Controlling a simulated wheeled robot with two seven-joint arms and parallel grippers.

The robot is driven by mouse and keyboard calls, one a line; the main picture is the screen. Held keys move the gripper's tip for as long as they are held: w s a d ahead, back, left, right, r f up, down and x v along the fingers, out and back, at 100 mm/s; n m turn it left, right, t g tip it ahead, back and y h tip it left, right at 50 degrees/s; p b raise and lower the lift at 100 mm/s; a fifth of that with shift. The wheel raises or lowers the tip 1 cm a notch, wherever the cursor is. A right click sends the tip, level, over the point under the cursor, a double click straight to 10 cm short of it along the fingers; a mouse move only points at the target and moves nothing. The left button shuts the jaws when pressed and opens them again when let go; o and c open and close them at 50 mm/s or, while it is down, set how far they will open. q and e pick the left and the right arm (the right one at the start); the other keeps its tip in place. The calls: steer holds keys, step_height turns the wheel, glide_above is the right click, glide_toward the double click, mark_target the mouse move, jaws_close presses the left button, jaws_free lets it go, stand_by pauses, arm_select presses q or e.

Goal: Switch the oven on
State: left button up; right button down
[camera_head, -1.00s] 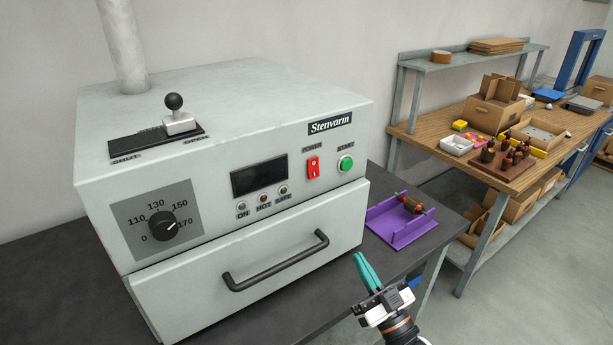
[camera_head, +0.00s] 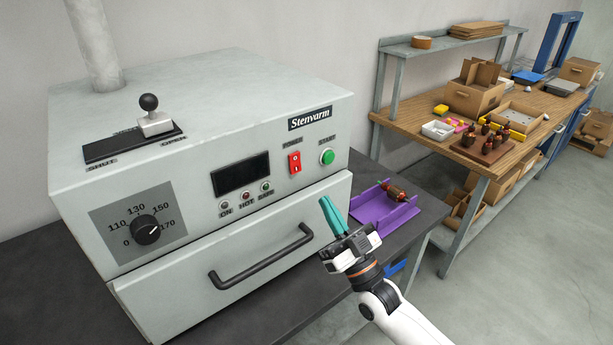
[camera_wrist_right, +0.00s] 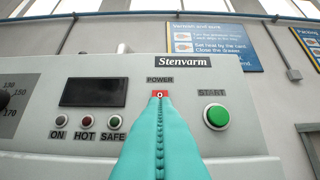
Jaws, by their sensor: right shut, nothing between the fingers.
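The grey oven (camera_head: 230,110) stands on a dark bench. Its red power switch (camera_head: 295,162) is on the front panel, left of the green start button (camera_head: 327,157). The display (camera_head: 240,174) is dark, and the lamps below it look unlit. My right gripper (camera_head: 325,203) is shut and empty, with teal fingers pointing up, in front of the drawer and below the switch in the head view. In the right wrist view the fingertips (camera_wrist_right: 160,100) overlap the lower part of the power switch (camera_wrist_right: 160,94); I cannot tell whether they touch. My left gripper is out of view.
The oven drawer is closed, with a black handle (camera_head: 262,258). A temperature dial (camera_head: 146,230) sits at left and a lever (camera_head: 152,115) on top. A purple tray (camera_head: 385,210) holding an armature lies right of the oven. A wooden workbench (camera_head: 500,175) stands beyond.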

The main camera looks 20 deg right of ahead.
mark_target(297, 165)
steer(key=w, duration=0.2)
steer(key=w+a+r+p, duration=0.1)
steer(key=w, duration=0.1)
steer(key=w+a+r+p, duration=0.1)
steer(key=w, duration=0.2)
steer(key=shift+a, duration=0.25)
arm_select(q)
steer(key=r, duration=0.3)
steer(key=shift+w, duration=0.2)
